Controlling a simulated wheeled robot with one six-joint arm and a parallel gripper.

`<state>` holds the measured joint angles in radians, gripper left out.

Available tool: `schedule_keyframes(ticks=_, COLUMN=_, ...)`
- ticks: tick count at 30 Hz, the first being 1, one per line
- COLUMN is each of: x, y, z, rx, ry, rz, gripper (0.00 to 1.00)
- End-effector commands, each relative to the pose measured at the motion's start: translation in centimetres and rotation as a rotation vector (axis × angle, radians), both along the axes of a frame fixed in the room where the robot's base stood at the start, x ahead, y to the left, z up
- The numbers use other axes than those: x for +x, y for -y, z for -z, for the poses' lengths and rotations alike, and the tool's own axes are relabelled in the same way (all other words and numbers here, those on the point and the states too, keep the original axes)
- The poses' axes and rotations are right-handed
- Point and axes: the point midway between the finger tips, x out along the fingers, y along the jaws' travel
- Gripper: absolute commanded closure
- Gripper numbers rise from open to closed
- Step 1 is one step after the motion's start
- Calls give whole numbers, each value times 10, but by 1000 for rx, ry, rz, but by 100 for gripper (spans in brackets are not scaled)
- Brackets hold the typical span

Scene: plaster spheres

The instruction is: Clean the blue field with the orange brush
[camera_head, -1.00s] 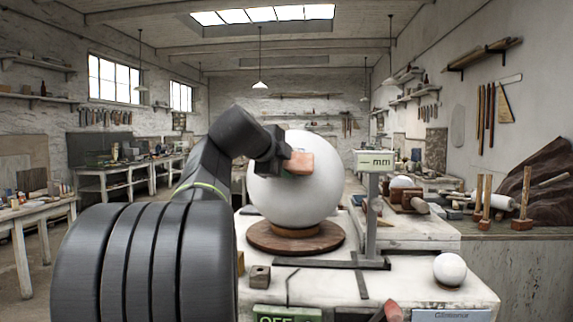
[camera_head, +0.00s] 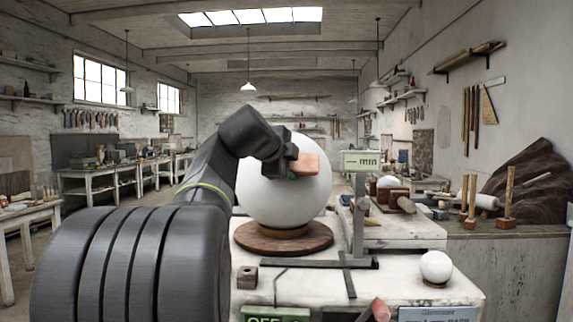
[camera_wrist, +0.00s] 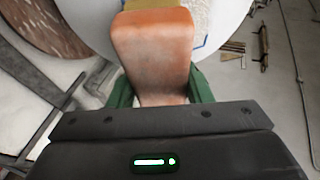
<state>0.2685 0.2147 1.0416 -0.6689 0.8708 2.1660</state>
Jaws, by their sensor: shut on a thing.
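My gripper (camera_wrist: 161,92) has green fingers on both sides of the orange brush (camera_wrist: 152,52) and is shut on it. The brush's yellowish far end points at the large white sphere (camera_wrist: 90,22). In the head view the brush (camera_head: 309,165) is in front of the upper right of the sphere (camera_head: 275,205), which stands on a round brown turntable (camera_head: 255,242). Blue outline (camera_wrist: 205,40) shows on the sphere just right of the brush, around a speckled patch. The brush hides the rest of that field. I cannot tell whether its end touches the sphere.
A post with an "mm" sign (camera_head: 361,160) stands close right of the sphere. A small white ball (camera_head: 436,266) and a small block (camera_head: 246,277) are on the white bench (camera_head: 400,290). Wooden mallets (camera_head: 508,200) stand farther right.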

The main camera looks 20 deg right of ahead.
Motion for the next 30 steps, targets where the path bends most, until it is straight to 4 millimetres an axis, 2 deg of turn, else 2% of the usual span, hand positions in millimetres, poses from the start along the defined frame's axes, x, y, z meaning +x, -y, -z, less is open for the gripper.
schedule_keyframes(ticks=5, x=1, y=-2, z=0, rx=0, ry=0, rz=-1, gripper=80)
schedule_keyframes(ticks=30, x=17, y=-41, z=-3, rx=0, ry=1, rz=-1, gripper=80)
